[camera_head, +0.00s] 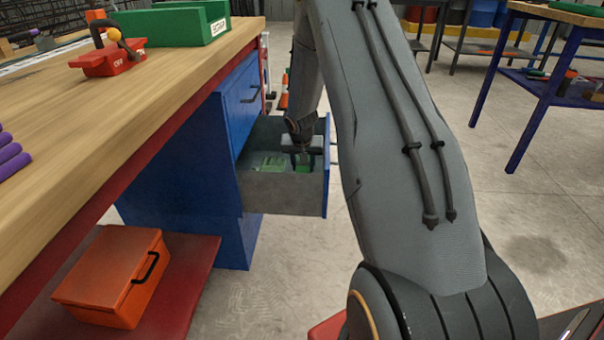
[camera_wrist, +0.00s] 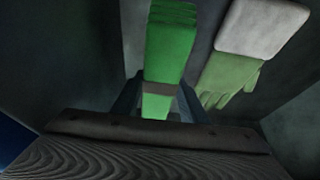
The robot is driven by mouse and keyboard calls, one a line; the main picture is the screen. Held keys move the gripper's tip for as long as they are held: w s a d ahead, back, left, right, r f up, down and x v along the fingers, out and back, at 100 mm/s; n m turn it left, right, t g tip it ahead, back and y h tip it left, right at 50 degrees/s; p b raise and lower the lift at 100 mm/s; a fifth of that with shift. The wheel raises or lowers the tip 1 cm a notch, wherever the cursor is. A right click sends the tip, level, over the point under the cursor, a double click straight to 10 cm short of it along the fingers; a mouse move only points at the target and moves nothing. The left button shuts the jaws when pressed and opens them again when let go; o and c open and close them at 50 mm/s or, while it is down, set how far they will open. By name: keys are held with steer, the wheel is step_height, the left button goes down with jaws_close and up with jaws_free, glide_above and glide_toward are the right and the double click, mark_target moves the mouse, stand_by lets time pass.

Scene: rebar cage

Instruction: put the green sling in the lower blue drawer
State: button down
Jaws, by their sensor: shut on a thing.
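The green sling (camera_wrist: 170,50) is a folded green strap with a darker band around it. In the wrist view it stands between the two fingers of my gripper (camera_wrist: 160,105), which is shut on it. The lower blue drawer (camera_head: 285,190) is pulled open under the workbench. In the head view my gripper (camera_head: 302,150) reaches down inside the drawer, with green showing just below it. Whether the sling touches the drawer floor cannot be told.
A green glove with a pale cuff (camera_wrist: 235,65) lies in the drawer beside the sling. The upper blue drawer (camera_head: 243,100) is shut. An orange toolbox (camera_head: 110,275) sits on the bench's red lower shelf (camera_head: 185,275). The floor right of the drawer is clear.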

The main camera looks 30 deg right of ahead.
steer(key=shift+f+b, duration=0.5)
steer(key=shift+f, duration=0.8)
steer(key=shift+f, duration=0.15)
steer(key=c, duration=1.1)
jaws_free()
steer(key=p+v, duration=0.4)
steer(key=v, duration=0.8)
steer(key=shift+r, duration=0.25)
